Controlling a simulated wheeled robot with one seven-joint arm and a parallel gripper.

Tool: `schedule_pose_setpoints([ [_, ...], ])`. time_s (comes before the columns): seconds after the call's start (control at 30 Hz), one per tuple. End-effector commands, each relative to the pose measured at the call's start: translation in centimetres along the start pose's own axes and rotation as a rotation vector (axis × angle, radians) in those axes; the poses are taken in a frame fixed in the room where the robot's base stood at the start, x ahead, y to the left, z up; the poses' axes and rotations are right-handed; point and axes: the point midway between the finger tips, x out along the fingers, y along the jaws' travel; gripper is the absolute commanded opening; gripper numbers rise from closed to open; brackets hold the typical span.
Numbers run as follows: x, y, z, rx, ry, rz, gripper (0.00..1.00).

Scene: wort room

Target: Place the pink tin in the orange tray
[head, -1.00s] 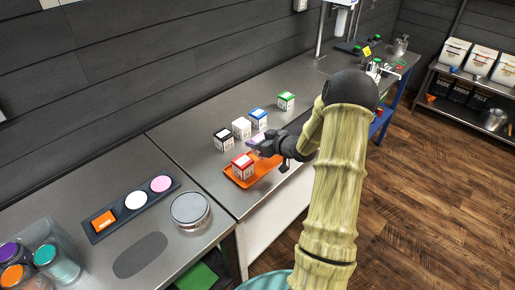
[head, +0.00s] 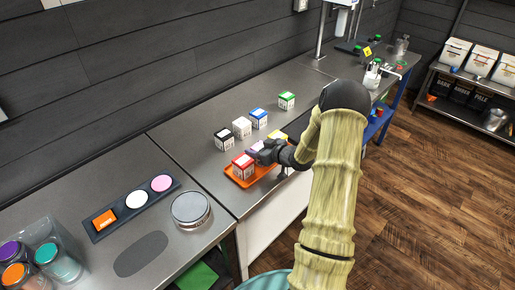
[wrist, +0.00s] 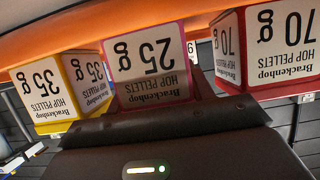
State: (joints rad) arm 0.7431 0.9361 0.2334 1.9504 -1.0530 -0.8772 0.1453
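The pink tin (head: 256,147) shows its lilac top beside my gripper (head: 264,151) in the head view. In the wrist view, which is upside down, the pink tin (wrist: 152,62), marked 25 g, is straight ahead, up against my gripper. My gripper appears shut on it; its fingertips are mostly hidden. The tin is low over the orange tray (head: 236,180), behind the red tin; whether its base touches the tray is unclear. The tray also shows as an orange band in the wrist view (wrist: 60,35).
The red tin (head: 243,167) stands on the tray's near end. A yellow tin (head: 280,136) is beyond my gripper. Black (head: 224,139), white (head: 242,128), blue (head: 259,118) and green (head: 287,100) tins stand along the bench behind. A round metal scale (head: 190,208) is at left.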

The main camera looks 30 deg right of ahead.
Motion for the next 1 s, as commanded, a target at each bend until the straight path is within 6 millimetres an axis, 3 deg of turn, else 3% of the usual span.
schedule_pose_setpoints([
  [0.03, 0.0, 0.0, 0.0, 0.000, -0.001, 0.000, 0.62],
  [0.1, 0.0, 0.0, 0.0, 0.000, -0.001, 0.000, 0.72],
  [0.53, -0.7, 0.1, -0.3, 0.000, -0.001, 0.001, 0.72],
  [0.67, -2.5, 0.1, -0.2, 0.000, -0.001, 0.003, 0.72],
  [1.0, -9.2, 0.1, -0.2, 0.000, -0.001, 0.003, 0.72],
])
